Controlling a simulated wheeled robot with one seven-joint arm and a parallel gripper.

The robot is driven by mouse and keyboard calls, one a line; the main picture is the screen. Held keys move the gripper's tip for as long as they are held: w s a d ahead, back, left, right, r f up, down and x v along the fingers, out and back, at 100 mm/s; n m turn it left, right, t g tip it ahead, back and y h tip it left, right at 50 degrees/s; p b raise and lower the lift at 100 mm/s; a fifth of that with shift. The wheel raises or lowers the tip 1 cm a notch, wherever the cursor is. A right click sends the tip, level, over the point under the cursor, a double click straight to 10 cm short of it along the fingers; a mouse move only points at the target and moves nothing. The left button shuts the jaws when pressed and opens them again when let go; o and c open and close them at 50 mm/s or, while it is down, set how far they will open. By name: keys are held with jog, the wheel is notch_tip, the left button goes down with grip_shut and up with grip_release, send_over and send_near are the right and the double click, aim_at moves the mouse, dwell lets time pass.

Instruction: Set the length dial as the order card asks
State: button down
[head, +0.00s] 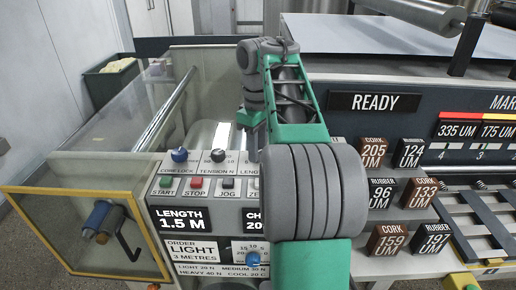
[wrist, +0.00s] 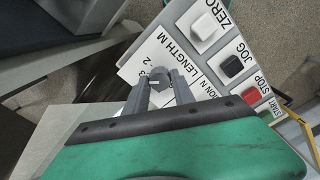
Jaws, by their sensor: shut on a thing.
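The length dial is a small grey knob (wrist: 160,96) beside the "LENGTH M" label in the wrist view. My gripper (wrist: 162,80) is shut on this knob, one finger on each side. Scale numbers show by it, but its pointer is hidden. In the head view my arm hides the dial. The order card (head: 192,252) reads "LIGHT, 3 METRES". The length readout (head: 180,220) above it shows 1.5 M.
The core lock knob (head: 179,155) and tension knob (head: 218,156) are left of the dial. Below them are the start (head: 166,182), stop (head: 196,182) and jog (head: 228,183) buttons. Several rubber and cork blocks (head: 373,153) stand at right. A clear guard (head: 110,130) is at left.

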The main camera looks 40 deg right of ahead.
dwell(0.3)
jog(key=c, duration=1.1)
grip_release()
jog(key=shift+o, duration=0.2)
notch_tip(320, 180, up, 8)
jog(key=p, duration=0.7)
jog(key=shift+f, duration=0.1)
